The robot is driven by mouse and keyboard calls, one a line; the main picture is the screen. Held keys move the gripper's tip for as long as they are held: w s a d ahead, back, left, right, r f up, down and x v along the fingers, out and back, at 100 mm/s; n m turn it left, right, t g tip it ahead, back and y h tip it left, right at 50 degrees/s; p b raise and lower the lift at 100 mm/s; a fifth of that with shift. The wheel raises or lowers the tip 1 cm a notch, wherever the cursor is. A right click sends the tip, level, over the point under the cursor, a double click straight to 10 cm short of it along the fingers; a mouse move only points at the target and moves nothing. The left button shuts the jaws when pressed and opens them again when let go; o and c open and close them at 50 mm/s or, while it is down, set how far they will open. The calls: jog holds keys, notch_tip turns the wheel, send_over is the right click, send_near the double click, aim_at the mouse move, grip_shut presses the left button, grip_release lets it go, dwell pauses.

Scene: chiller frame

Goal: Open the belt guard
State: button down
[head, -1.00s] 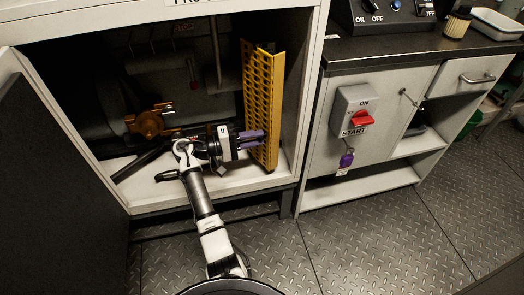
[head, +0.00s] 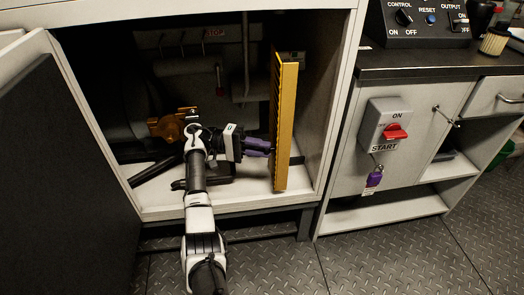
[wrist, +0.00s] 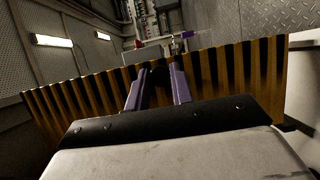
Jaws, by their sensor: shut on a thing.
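The belt guard (head: 286,125) is a tall yellow slatted panel, seen nearly edge-on at the right side of the open cabinet. In the wrist view the belt guard (wrist: 235,80) spans the picture as a row of yellow slats. My gripper (head: 268,148) reaches into the cabinet from the left of the guard, with its purple fingers at the guard's face. In the wrist view my gripper (wrist: 160,85) has its two purple fingers at the slats, shut on part of the guard. The exact spot held is hidden between the fingers.
The cabinet's dark door (head: 65,185) stands open at the left. An orange-brown part (head: 170,126) sits inside behind my arm. To the right is a grey switch box with a red START knob (head: 395,132) and a purple padlock (head: 374,178). The plate floor in front is clear.

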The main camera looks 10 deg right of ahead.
dwell(0.3)
jog(key=c, duration=1.2)
grip_release()
jog(key=shift+c, duration=0.2)
